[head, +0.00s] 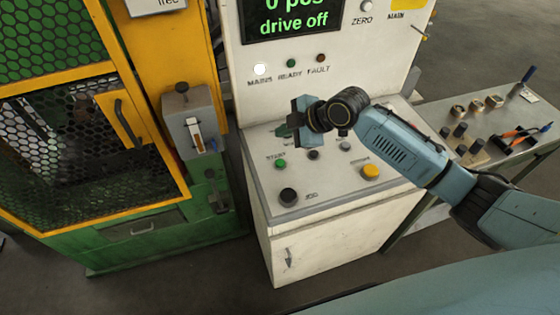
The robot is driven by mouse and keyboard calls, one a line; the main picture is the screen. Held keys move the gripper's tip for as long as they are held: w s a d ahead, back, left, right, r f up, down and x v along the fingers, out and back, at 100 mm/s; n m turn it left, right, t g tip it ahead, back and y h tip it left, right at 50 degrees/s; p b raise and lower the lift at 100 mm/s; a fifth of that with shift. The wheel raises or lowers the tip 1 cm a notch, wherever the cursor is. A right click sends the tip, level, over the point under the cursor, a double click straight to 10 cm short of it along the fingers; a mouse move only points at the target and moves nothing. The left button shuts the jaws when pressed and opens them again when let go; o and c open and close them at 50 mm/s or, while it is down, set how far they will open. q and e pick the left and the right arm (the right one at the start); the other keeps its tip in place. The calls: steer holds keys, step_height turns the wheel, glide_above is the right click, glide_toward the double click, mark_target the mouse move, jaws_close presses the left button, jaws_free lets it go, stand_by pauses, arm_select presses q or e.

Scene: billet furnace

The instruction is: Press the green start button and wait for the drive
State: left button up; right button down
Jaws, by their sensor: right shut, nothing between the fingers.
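The green start button (281,163) sits on the sloped top of the white control console (330,214), left of centre, with a label beside it. My right gripper (300,127) is shut and empty. It is over the back left part of the console top, above and behind the start button in the picture, and looks apart from it. The display (292,20) reads "0 pos" and "drive off". The white mains lamp (260,69) is lit. The ready lamp (291,63) and the fault lamp (320,58) look dark. My left gripper is out of view.
A black jog knob (288,195) and a yellow button (371,172) share the console top. A green and yellow mesh guard (75,215) stands close on the left. A grey bench (433,212) with tools and small parts is on the right.

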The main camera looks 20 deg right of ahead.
steer(key=shift+f, duration=0.1)
steer(key=b, duration=0.7)
glide_above(284, 163)
step_height(284, 163, down, 8)
steer(key=shift+r, duration=0.1)
steer(key=shift+f+b, duration=0.3)
steer(key=shift+f, duration=0.15)
stand_by(1.4)
steer(key=shift+f, duration=0.4)
steer(key=shift+f+b, duration=0.45)
stand_by(0.5)
stand_by(0.3)
steer(key=shift+r+p, duration=0.85)
steer(key=shift+r, duration=0.1)
